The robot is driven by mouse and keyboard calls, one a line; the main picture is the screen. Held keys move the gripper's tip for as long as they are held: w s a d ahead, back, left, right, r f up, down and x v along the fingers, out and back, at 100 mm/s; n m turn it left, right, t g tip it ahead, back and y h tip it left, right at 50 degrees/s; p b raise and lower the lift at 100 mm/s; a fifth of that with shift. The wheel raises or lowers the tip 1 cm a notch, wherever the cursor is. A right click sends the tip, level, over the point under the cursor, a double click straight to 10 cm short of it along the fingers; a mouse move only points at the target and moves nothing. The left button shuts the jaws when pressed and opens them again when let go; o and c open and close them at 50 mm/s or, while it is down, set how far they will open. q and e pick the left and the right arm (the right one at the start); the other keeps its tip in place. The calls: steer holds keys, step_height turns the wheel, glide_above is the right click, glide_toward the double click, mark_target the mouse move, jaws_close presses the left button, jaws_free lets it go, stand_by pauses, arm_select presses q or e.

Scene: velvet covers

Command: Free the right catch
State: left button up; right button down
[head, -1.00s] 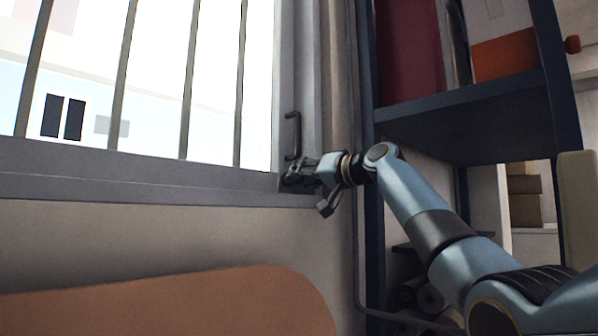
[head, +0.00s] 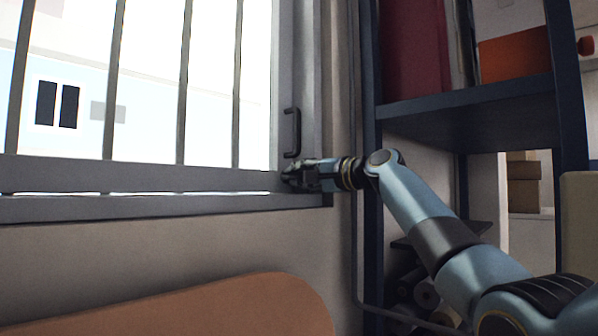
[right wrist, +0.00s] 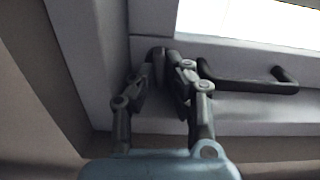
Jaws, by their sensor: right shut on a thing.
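The right catch (right wrist: 157,67) is a small dark piece at the lower right corner of the barred window sash (head: 140,174). My right gripper (head: 291,178) is at that corner, just below a dark upright handle (head: 291,132). In the right wrist view my right gripper (right wrist: 160,60) has its two fingers closed around the catch, whose lower part they partly hide. The handle (right wrist: 250,84) lies just right of the fingers there, apart from the catch. A thin bright gap shows under the sash's bottom rail. My left gripper is out of view.
A brown rounded panel (head: 220,308) is below the window. The wall between them is clear.

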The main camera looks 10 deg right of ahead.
steer(key=shift+m, duration=0.7)
steer(key=c, duration=1.4)
jaws_free()
steer(key=shift+f, duration=0.1)
steer(key=shift+o, duration=0.2)
steer(key=shift+f, duration=0.1)
